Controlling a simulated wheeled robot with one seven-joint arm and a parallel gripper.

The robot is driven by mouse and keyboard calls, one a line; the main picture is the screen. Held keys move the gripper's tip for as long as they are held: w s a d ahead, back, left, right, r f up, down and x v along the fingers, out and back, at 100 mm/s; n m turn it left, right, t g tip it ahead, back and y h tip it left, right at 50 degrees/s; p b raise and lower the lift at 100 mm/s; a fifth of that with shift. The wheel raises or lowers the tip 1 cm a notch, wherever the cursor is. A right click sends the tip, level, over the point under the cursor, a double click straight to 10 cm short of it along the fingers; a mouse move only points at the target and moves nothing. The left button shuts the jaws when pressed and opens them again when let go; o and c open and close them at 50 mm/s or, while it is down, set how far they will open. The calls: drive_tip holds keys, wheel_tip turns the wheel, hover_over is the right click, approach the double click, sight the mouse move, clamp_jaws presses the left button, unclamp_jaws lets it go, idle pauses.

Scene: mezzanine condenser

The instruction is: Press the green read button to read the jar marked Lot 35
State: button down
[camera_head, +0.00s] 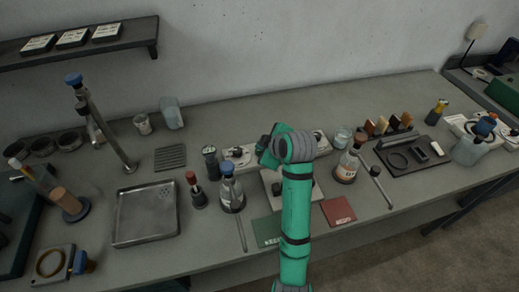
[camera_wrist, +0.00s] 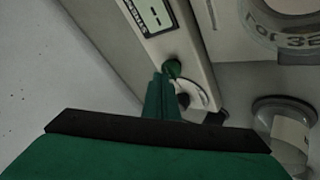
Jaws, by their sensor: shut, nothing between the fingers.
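The green read button (camera_wrist: 172,68) shows in the wrist view on a pale instrument panel (camera_wrist: 185,45). My gripper (camera_wrist: 165,80) is shut and empty, its fingertips right at the button. I cannot tell whether they touch or press it. A small display (camera_wrist: 152,14) beside the button shows a dash. A clear jar (camera_wrist: 285,28) with lettering that looks like "Lot 35" is at the upper right of the wrist view. In the head view my gripper (camera_head: 268,150) is over the pale instrument (camera_head: 238,155) at the back of the bench, and my arm hides the button.
A stoppered bottle (camera_head: 231,192) and a red-topped vial (camera_head: 195,190) stand left of my arm. A brown bottle (camera_head: 347,165) stands right of it. Green (camera_head: 267,230) and red (camera_head: 338,211) mats lie in front. A metal tray (camera_head: 146,214) is at left.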

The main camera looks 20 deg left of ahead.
drive_tip(key=shift+d+f, duration=0.1)
drive_tip(key=shift+f, duration=0.05)
drive_tip(key=shift+s+a+f, duration=0.1)
drive_tip(key=shift+a, duration=0.1)
drive_tip(key=shift+d+f, duration=0.1)
drive_tip(key=shift+d, duration=0.1)
drive_tip(key=shift+a, duration=0.1)
idle(0.4)
drive_tip(key=shift+a+r, duration=0.1)
drive_tip(key=shift+r, duration=0.95)
drive_tip(key=shift+w, duration=0.2)
